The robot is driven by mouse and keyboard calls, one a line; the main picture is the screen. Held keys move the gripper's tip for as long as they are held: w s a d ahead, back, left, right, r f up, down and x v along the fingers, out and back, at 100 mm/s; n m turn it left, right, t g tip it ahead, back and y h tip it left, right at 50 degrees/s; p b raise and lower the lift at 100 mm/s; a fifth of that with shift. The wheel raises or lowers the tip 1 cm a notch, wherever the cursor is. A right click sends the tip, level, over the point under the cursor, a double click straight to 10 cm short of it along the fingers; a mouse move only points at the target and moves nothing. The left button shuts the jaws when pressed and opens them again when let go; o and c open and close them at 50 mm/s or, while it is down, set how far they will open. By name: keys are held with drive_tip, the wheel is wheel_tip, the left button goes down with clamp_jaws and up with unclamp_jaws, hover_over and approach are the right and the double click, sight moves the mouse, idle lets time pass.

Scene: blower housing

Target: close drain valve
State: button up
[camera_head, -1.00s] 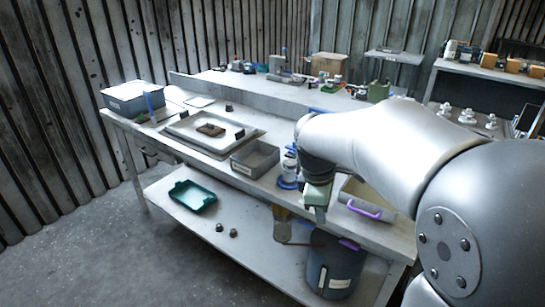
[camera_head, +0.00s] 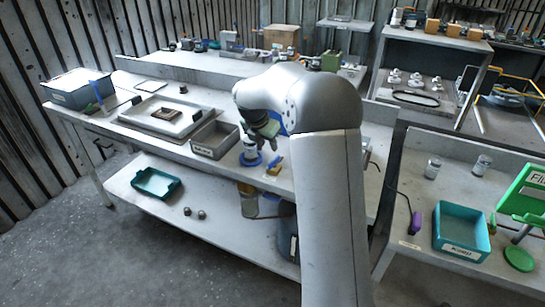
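I cannot clearly identify the drain valve in this view. A small pale cylindrical fitting (camera_head: 249,150) with a blue ring at its base stands on the bench, just right of a grey bin. A small yellow and blue piece (camera_head: 274,166) is at the bench's front edge, beside the fitting. Either could belong to the valve, but they are too small to tell. My gripper (camera_head: 270,146) points down just above and to the right of the fitting, with a pale green part at its wrist. Its fingers are too small and dark to show whether they are open.
A grey bin (camera_head: 214,140), a white tray (camera_head: 148,112) with a brown block and a grey box (camera_head: 77,90) stand to the left. A teal tray (camera_head: 156,182) lies on the lower shelf. At right, a second bench holds a teal bin (camera_head: 461,232) and a green stand (camera_head: 523,193).

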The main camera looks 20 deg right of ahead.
sight(274, 159)
drive_tip(key=x, duration=0.9)
drive_tip(key=shift+p, duration=0.35)
drive_tip(key=shift+a, duration=0.1)
clamp_jaws()
